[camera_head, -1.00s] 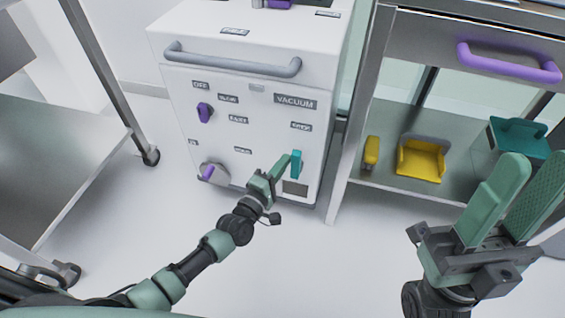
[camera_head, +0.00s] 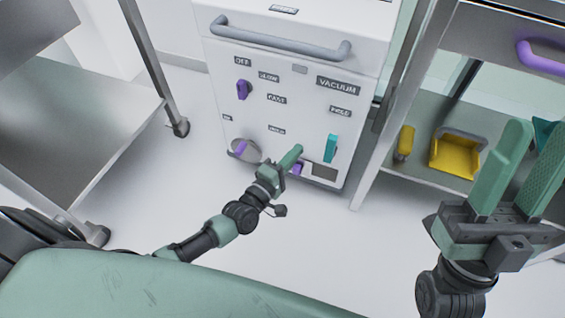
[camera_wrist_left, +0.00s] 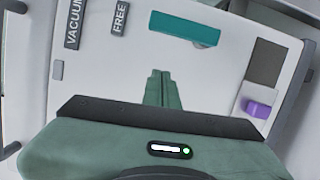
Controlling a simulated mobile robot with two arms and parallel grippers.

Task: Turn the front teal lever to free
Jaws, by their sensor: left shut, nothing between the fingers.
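The teal lever (camera_head: 331,148) is on the lower right of the white cabinet's front. It stands upright in the head view, in line with the label above it, which reads FREE (camera_wrist_left: 120,18) in the left wrist view. The lever also shows at the top of that view (camera_wrist_left: 184,29). My left gripper (camera_head: 297,150) is shut and empty, to the left of the lever with a gap between. Its fingers (camera_wrist_left: 160,76) point at the panel in the wrist view. My right gripper (camera_head: 538,138) is open and empty at the lower right.
The white cabinet (camera_head: 215,75) also bears a purple knob (camera_head: 243,90), a purple lever on a round plate (camera_head: 240,149), a small purple part (camera_head: 298,169) and a grey handle (camera_head: 280,42). A shelf with yellow items (camera_head: 456,153) stands right, a metal cart (camera_head: 90,120) left.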

